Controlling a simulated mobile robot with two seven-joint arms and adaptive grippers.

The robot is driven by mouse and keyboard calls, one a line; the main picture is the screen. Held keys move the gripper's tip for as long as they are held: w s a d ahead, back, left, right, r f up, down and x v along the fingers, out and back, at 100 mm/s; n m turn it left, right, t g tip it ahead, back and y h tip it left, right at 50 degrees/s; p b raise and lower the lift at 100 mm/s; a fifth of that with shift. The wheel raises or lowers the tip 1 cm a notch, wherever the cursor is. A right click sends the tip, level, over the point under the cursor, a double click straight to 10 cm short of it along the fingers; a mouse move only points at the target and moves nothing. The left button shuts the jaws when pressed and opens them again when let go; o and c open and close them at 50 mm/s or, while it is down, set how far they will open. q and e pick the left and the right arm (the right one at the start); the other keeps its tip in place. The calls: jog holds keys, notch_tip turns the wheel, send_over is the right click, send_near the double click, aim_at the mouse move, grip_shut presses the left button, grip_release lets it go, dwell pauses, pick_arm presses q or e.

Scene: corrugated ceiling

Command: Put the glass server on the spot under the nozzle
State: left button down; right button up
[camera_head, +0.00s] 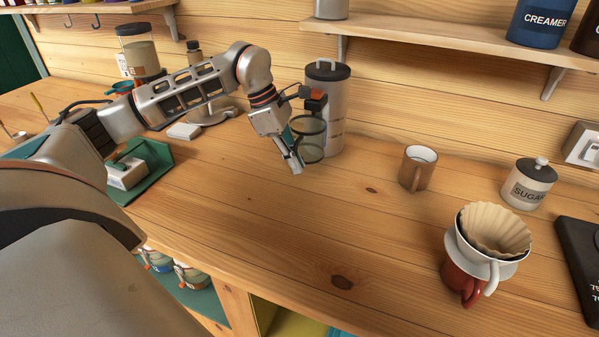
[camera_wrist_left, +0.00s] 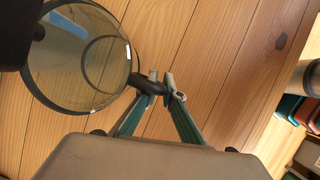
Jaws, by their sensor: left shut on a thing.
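The glass server (camera_head: 310,139) is a dark-tinted clear vessel in front of the tall grey canister in the head view. It also shows in the left wrist view (camera_wrist_left: 82,60) as a round glass rim with a black handle (camera_wrist_left: 148,86). My left gripper (camera_head: 294,163) is shut on the handle, with the fingertips (camera_wrist_left: 163,88) on it. The server looks held over the wooden counter; I cannot tell its exact height. I cannot clearly make out a nozzle or the spot under it. My right gripper is not in view.
The tall grey canister (camera_head: 333,104) stands close behind the server. To the right are a brown mug (camera_head: 417,168), a sugar jar (camera_head: 528,184), a red mug (camera_head: 460,282) under a paper-lined dripper (camera_head: 494,230), and a black scale (camera_head: 582,262). The middle counter (camera_head: 330,220) is clear.

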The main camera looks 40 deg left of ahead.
aim_at(300, 184)
pick_arm(q)
jog(key=shift+w+d, duration=0.3)
jog(key=shift+d, duration=0.3)
notch_tip(300, 184, down, 4)
jog(key=shift+a+r, duration=0.15)
jog(key=shift+r, duration=0.1)
jog(key=shift+f, duration=0.1)
jog(key=c, duration=2.2)
grip_release()
